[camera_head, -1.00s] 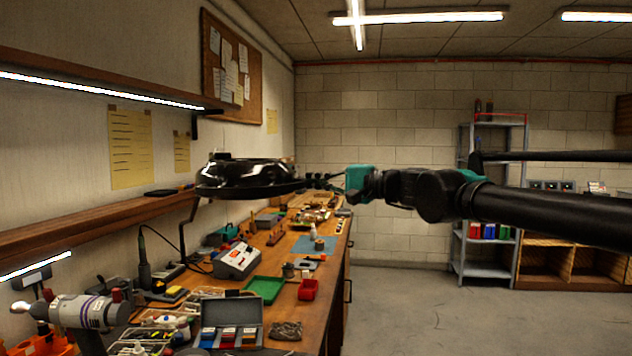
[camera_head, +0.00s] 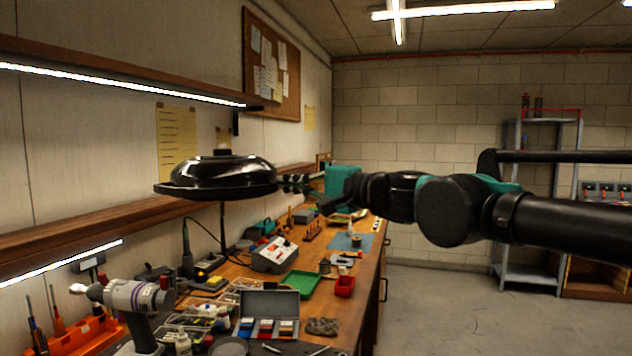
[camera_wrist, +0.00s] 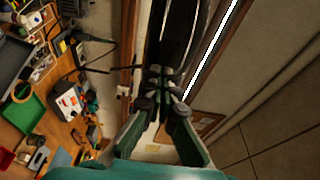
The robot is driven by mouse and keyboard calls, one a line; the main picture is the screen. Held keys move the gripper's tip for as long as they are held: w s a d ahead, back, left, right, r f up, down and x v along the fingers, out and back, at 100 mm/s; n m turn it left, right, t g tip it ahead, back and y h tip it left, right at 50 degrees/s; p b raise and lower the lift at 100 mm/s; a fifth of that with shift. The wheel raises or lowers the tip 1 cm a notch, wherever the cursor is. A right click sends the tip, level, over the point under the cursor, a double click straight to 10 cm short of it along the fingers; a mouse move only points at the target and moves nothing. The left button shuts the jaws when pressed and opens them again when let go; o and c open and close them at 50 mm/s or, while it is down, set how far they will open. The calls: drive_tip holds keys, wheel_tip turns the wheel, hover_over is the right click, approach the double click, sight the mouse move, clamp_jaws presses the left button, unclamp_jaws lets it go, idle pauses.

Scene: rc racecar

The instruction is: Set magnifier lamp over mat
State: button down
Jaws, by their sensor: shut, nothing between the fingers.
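The magnifier lamp's round black glossy head (camera_head: 218,177) hangs level above the left part of the workbench. It also shows in the wrist view (camera_wrist: 178,32), just beyond my fingertips. Its thin dark stand rises from the bench below the head. My gripper (camera_head: 287,182) is shut and empty at the right rim of the lamp head. The fingers meet in the wrist view (camera_wrist: 163,78); I cannot tell whether they touch the rim. A blue mat (camera_head: 361,243) lies flat on the bench, further back and to the right of the lamp head.
The bench holds a green tray (camera_head: 302,283), a red bin (camera_head: 345,286), a soldering station (camera_head: 272,255) and an open grey case (camera_head: 268,304). A wooden shelf (camera_head: 120,217) runs along the left wall near the lamp. Open floor (camera_head: 450,310) lies to the right.

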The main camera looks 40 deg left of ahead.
sight(273, 185)
drive_tip(key=s, duration=0.1)
drive_tip(key=s+a, duration=0.1)
drive_tip(key=s, duration=0.3)
drive_tip(key=shift+s+a+r, duration=0.1)
drive_tip(key=shift+a, duration=0.15)
